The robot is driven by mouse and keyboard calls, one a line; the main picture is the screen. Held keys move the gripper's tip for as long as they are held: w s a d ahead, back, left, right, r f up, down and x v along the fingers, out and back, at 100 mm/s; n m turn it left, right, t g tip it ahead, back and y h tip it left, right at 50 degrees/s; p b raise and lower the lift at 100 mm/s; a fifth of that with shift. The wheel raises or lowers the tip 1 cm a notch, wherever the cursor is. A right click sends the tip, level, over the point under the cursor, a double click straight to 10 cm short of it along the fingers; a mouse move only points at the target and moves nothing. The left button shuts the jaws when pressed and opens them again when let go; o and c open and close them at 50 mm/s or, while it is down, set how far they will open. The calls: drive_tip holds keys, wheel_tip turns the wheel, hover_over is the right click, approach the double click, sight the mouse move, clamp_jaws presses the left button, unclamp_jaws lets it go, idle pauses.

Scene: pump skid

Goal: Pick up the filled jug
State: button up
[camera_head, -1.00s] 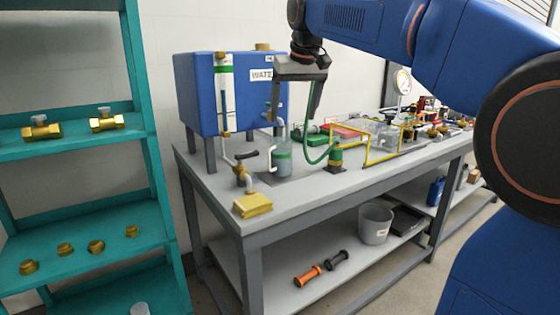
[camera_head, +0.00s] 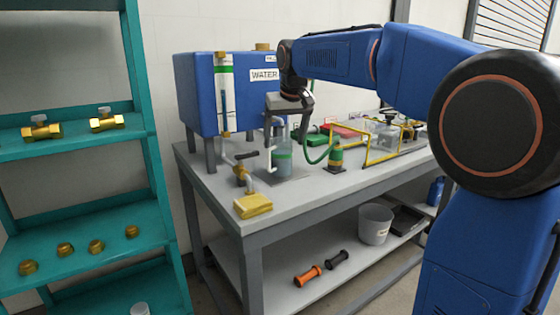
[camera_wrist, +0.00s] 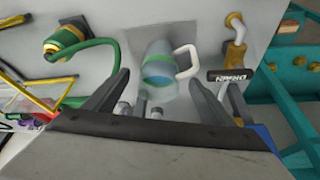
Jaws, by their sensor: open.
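The jug (camera_head: 283,158) is clear with a green band, holds bluish liquid and has a white handle on its left side. It stands upright on a grey plate on the bench, in front of the blue water tank (camera_head: 195,95). In the wrist view the jug (camera_wrist: 160,72) lies ahead of the fingers, with its handle on the right. My gripper (camera_head: 291,128) is above and behind the jug in the head view. Its fingers (camera_wrist: 155,90) are open, spread to either side of the jug and apart from it.
A brass tap with a black lever (camera_head: 241,170) stands left of the jug, close to the handle. A green and brass fitting with a green hose (camera_head: 336,158) stands right. A teal shelf (camera_head: 80,145) stands left.

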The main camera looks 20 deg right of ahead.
sight(282, 149)
drive_tip(key=shift+w+x, duration=0.2)
drive_tip(key=shift+x, duration=2.7)
drive_tip(key=shift+r, duration=0.15)
drive_tip(key=c, duration=1.5)
drive_tip(key=shift+r, duration=0.15)
